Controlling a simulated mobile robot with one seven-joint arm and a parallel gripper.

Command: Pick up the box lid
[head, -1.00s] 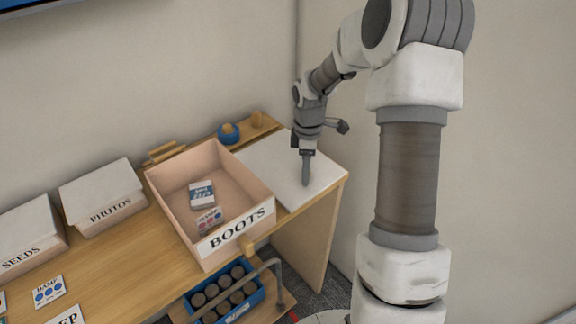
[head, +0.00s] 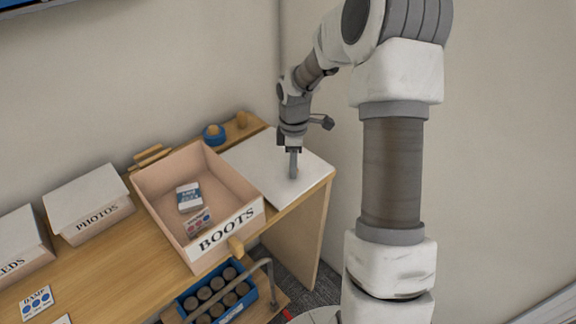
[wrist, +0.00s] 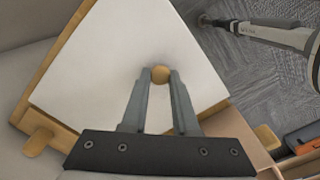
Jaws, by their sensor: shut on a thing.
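The box lid (head: 262,160) is a flat white panel on the right end of the wooden table, beside the open box marked BOOTS (head: 170,190). In the wrist view the lid (wrist: 100,65) fills the middle, with a small round wooden knob (wrist: 160,73) on it. My gripper (head: 293,176) points down over the lid. In the wrist view, my gripper's fingertips (wrist: 160,76) are shut on the knob, one on each side. The lid looks flat on the tabletop; I cannot see a gap under it.
The BOOTS box holds small labelled packs (head: 189,198). Lidded boxes, one marked PHOTOS (head: 90,200), stand to the left. A blue object (head: 213,136) is behind the box. A blue crate of dark round items (head: 222,290) sits lower in front. The wall is close behind.

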